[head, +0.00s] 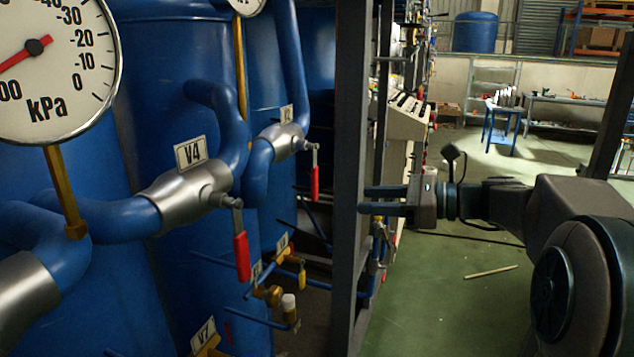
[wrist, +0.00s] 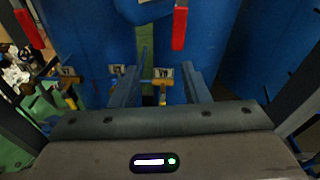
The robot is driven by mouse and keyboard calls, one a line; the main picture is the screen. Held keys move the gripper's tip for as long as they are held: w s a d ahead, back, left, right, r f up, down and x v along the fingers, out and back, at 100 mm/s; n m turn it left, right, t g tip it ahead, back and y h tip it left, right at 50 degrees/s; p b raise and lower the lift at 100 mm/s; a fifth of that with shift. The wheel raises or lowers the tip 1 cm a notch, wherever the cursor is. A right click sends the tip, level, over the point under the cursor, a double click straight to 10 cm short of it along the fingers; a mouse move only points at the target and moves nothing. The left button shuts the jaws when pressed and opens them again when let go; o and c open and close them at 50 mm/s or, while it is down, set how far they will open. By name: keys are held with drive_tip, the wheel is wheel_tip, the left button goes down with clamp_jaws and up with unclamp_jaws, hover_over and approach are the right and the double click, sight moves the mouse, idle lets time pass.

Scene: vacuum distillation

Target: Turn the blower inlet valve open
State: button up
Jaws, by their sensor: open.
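No label reads "blower inlet", so I cannot tell which valve it is. In the head view a silver valve labelled V4 (head: 190,188) has a red lever (head: 242,257) hanging down. A second silver valve (head: 283,142) behind it has a hanging red lever (head: 315,183). My gripper (head: 368,200) is open and empty, pointing left, to the right of these valves by the dark post. In the wrist view its fingers (wrist: 161,88) are spread before a small yellow-handled valve (wrist: 163,86); one red lever (wrist: 180,28) hangs above, another (wrist: 30,30) at upper left.
A dark vertical post (head: 350,120) stands by my fingertips. Blue tanks (head: 160,70) and pipes fill the left. A pressure gauge (head: 50,90) is at upper left. Small brass valves (head: 270,294) sit low. Green floor (head: 440,290) is open at right, with one stick lying there.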

sight(317, 175)
drive_tip(key=shift+m+t+y, duration=0.5)
drive_tip(key=shift+m+y, duration=0.2)
drive_tip(key=shift+m, duration=0.1)
drive_tip(key=w+a, duration=0.2)
drive_tip(key=a, duration=0.2)
drive_tip(key=w+a+r+p, duration=0.1)
drive_tip(key=w+a, duration=0.1)
drive_tip(key=a, duration=0.1)
drive_tip(key=w+a+r+p, duration=0.1)
drive_tip(key=w+a, duration=0.1)
drive_tip(key=a, duration=0.2)
drive_tip(key=shift+w+a, duration=0.3)
drive_tip(key=shift+a, duration=0.05)
clamp_jaws()
